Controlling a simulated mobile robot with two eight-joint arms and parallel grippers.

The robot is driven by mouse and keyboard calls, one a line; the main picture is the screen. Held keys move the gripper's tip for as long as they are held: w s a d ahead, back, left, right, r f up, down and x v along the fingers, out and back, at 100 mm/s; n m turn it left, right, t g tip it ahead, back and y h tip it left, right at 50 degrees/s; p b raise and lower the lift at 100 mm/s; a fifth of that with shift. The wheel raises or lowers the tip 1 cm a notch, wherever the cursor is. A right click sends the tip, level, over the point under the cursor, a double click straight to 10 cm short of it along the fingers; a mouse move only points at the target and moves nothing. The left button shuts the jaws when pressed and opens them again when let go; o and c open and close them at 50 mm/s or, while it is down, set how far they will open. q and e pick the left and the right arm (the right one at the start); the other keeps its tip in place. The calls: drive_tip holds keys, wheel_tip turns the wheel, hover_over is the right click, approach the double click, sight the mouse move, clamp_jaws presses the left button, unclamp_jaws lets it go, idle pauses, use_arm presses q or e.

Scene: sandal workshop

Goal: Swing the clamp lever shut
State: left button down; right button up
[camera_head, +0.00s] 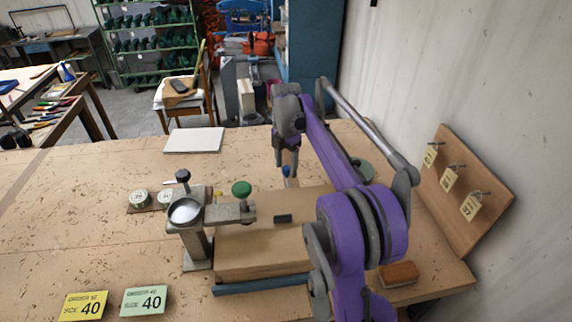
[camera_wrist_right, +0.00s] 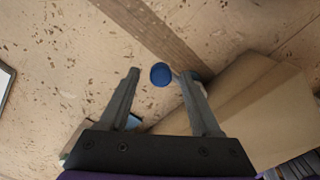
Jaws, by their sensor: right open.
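A blue round knob (camera_wrist_right: 160,74), apparently the end of the clamp lever, lies between my fingertips in the right wrist view. In the head view the blue knob (camera_head: 287,171) shows just below my right gripper (camera_head: 286,160). My right gripper is open, its two fingers on either side of the knob, with no clear contact. The rest of the lever is mostly hidden behind the gripper and the wooden block (camera_head: 262,258). My left gripper is not in view.
A white board (camera_head: 194,140) lies farther back. Cards (camera_head: 85,306) lie in front; tagged hooks (camera_head: 453,172) are at right. The bench's left is mostly clear.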

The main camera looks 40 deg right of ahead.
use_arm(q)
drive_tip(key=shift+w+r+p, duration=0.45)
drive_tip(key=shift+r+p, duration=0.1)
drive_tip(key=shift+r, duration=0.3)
use_arm(e)
wheel_tip(320, 180, up, 11)
drive_tip(key=shift+f, duration=0.15)
